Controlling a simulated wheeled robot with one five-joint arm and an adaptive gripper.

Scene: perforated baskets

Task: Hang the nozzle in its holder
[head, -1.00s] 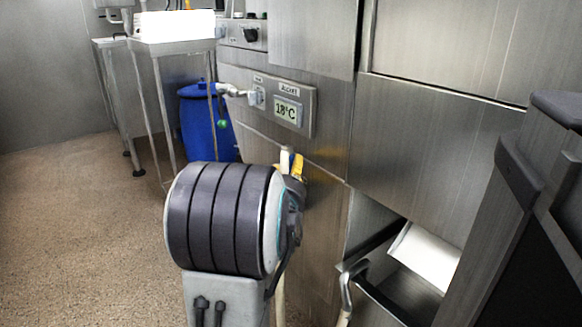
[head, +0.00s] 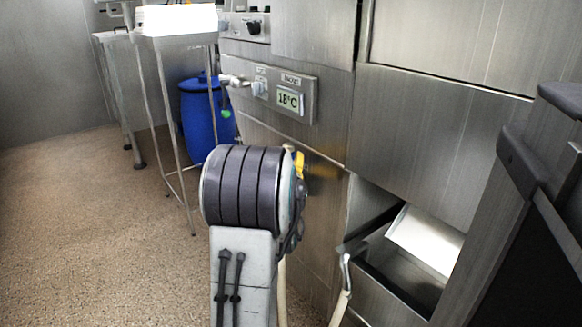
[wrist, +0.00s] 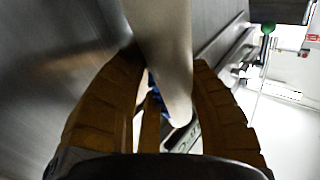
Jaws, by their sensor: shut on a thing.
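My gripper (wrist: 165,72) is shut on the pale cream nozzle (wrist: 168,40), which runs between its brown fingers in the wrist view. In the head view my arm hides most of the gripper; only a yellow finger part (head: 299,165) shows beside the steel front. A cream hose (head: 282,290) hangs below my arm. Another cream hose length (head: 340,308) rises to a metal bent fitting (head: 346,268) at the open bay's edge. I cannot tell which part is the nozzle's holder.
A steel machine wall with a display panel (head: 290,97) stands ahead. A blue barrel (head: 205,118) and a steel stand (head: 178,130) are at left. An open steel bay (head: 395,282) lies at lower right. The floor at left is clear.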

